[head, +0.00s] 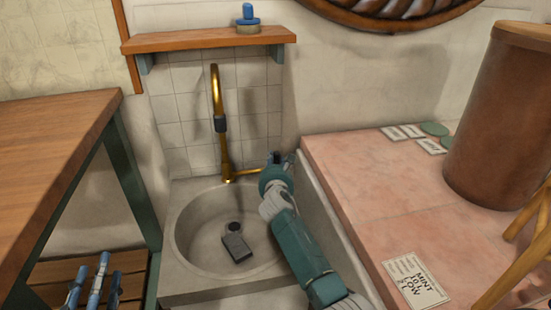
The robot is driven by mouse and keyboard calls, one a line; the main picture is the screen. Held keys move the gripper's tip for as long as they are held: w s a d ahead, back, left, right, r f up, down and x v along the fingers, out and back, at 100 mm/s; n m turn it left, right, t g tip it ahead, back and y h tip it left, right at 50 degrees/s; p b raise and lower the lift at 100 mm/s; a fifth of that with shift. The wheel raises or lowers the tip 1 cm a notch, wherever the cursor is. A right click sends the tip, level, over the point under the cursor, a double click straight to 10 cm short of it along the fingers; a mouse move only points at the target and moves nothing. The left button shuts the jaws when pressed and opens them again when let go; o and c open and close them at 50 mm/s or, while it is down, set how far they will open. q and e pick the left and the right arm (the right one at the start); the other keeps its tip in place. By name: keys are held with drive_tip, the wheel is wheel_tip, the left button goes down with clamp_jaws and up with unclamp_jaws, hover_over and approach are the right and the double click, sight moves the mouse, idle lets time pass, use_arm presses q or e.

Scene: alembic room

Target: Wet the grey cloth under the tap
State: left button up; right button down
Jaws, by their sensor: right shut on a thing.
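The grey cloth (236,247) looks like a small folded block. It lies on the bottom of the round stone sink (185,252), just in front of the dark drain (234,227). The brass tap (225,154) rises behind the basin, with a dark collar on its neck. I see no clear stream of water. My right gripper (274,158) is at the tap's right side, at the end of the brass lever (246,171). It is shut on the lever, though its fingers are small and partly hidden by my arm. My left gripper is not in view.
A wooden shelf (200,41) with a blue-topped item (248,17) hangs above the tap. A wooden table (45,140) stands left, with blue tools (100,280) on slats below. A pink counter (370,195) at right carries a large brown cylinder (500,115) and cards (416,281).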

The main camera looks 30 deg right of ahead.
drive_tip(key=shift+w+a+r+p, duration=0.2)
drive_tip(key=shift+r+p, duration=0.15)
drive_tip(key=shift+p, duration=0.3)
drive_tip(key=shift+d+f+p, duration=0.1)
drive_tip(key=shift+p, duration=0.6)
use_arm(q)
drive_tip(key=s+a+f+g+y, duration=0.1)
drive_tip(key=s+a+f+g, duration=0.1)
drive_tip(key=f, duration=0.5)
drive_tip(key=s+a+f+g+y, duration=0.1)
drive_tip(key=s+a+f+g, duration=0.1)
drive_tip(key=s+f+g, duration=0.3)
wheel_tip(320, 180, down, 4)
drive_tip(key=shift+s+r+g, duration=0.25)
drive_tip(key=shift+g, duration=0.45)
use_arm(e)
drive_tip(key=c, duration=1.3)
unclamp_jaws()
drive_tip(key=shift+c, duration=0.2)
use_arm(q)
drive_tip(key=shift+a+n, duration=0.1)
drive_tip(key=shift+n, duration=0.2)
use_arm(e)
drive_tip(key=shift+f, duration=0.15)
drive_tip(key=shift+g, duration=0.3)
drive_tip(key=v, duration=1.2)
